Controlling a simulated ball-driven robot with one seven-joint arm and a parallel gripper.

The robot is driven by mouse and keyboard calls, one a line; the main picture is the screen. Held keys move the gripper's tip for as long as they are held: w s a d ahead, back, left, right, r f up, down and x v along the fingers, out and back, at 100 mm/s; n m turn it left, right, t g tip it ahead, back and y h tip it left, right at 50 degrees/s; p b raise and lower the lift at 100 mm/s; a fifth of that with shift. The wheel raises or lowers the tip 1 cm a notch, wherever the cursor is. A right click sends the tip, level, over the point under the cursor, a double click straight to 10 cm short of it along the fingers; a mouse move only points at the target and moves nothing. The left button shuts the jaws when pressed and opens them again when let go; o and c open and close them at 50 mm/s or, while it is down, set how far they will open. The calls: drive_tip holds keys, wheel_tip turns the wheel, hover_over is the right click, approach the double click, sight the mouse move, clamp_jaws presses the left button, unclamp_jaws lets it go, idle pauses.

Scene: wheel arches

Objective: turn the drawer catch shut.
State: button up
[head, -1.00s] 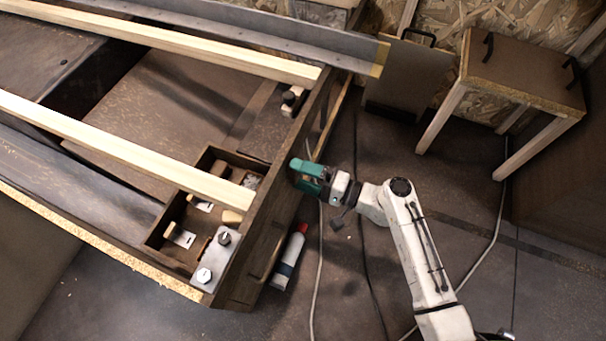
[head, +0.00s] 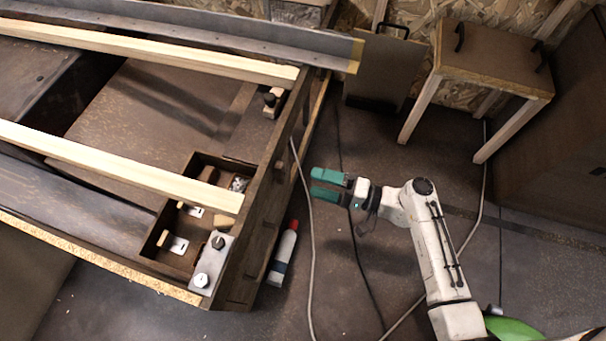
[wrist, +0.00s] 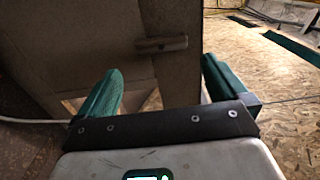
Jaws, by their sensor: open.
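In the wrist view a short brown wooden bar (wrist: 162,44), which looks like the drawer catch, lies roughly level on a brown wooden panel (wrist: 105,35), close to the panel's right edge.
A white bottle with a red cap (head: 284,252) is by the bench's foot. A parts tray (head: 157,238) sits in the bench frame near a metal plate with knobs (head: 212,262). Cables (head: 308,250) run over the floor. A wooden stool (head: 495,65) stands at the back right.

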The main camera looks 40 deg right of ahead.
drive_tip(key=shift+v, duration=1.35)
drive_tip(key=s+a+f+n+g+h, duration=0.2)
drive_tip(key=s+a+f+n+g, duration=0.3)
drive_tip(key=s+n+g, duration=0.4)
drive_tip(key=s+d+r+n+g+h, duration=0.1)
drive_tip(key=s+d+r+g+h, duration=0.45)
drive_tip(key=r+h, duration=0.3)
wheel_tip(320, 180, up, 36)
drive_tip(key=p, duration=3.7)
drive_tip(key=shift+w+d+t+p, duration=0.3)
drive_tip(key=shift+t+p, duration=0.05)
drive_tip(key=shift+t, duration=0.1)
